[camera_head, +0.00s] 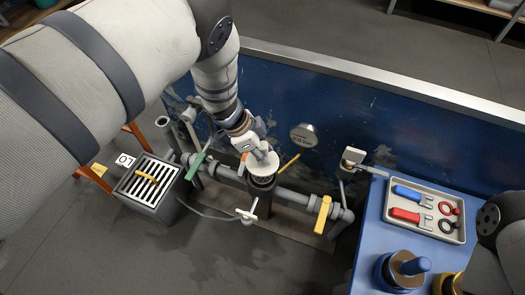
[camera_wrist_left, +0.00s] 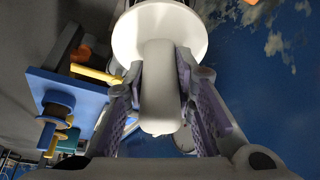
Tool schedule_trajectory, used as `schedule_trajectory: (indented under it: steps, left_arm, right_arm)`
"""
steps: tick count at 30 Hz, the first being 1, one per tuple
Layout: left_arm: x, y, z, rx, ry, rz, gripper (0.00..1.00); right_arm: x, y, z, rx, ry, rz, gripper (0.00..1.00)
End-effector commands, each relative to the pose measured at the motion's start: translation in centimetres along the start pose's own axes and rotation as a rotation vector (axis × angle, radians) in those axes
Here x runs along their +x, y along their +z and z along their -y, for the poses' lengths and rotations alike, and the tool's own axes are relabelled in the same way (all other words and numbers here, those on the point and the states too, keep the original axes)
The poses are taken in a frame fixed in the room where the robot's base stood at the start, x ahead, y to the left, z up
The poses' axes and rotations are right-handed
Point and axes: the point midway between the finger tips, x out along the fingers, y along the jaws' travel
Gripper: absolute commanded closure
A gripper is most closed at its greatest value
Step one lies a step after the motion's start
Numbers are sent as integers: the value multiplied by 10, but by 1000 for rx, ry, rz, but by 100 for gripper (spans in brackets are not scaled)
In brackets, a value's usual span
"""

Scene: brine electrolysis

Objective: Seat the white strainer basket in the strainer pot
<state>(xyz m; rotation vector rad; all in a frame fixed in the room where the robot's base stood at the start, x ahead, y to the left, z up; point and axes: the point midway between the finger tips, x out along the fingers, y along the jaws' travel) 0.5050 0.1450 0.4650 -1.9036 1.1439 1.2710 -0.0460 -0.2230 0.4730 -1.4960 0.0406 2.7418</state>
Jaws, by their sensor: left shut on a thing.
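My left gripper (camera_head: 258,150) reaches down from the top of the head view and is shut on the handle of the white strainer basket (camera_head: 263,164). In the left wrist view the gripper's fingers (camera_wrist_left: 168,100) close on both sides of the pale upright handle, with the basket's round white top (camera_wrist_left: 126,38) beyond it. The dark grey strainer pot (camera_head: 262,184) stands in the pipe run directly below the basket top. The basket's lower part is hidden, so I cannot tell how deep it sits in the pot. My right gripper is out of view.
Grey pipework with a green-handled valve (camera_head: 196,163), a white-handled valve (camera_head: 247,213) and a yellow-handled valve (camera_head: 323,213) surrounds the pot. A blue wall (camera_head: 400,130) stands behind. A slatted grey drain box (camera_head: 150,186) is left; a tool tray (camera_head: 459,231) lies on a blue bench right.

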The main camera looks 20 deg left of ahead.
Motion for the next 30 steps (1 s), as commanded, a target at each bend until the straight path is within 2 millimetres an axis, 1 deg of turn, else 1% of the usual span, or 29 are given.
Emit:
schedule_trajectory:
  steps: [8, 30]
  left_arm:
    - [7, 3, 0, 0, 0, 0, 100]
    - [9, 3, 0, 1, 0, 0, 100]
  right_arm:
    - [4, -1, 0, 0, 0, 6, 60]
    - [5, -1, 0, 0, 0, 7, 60]
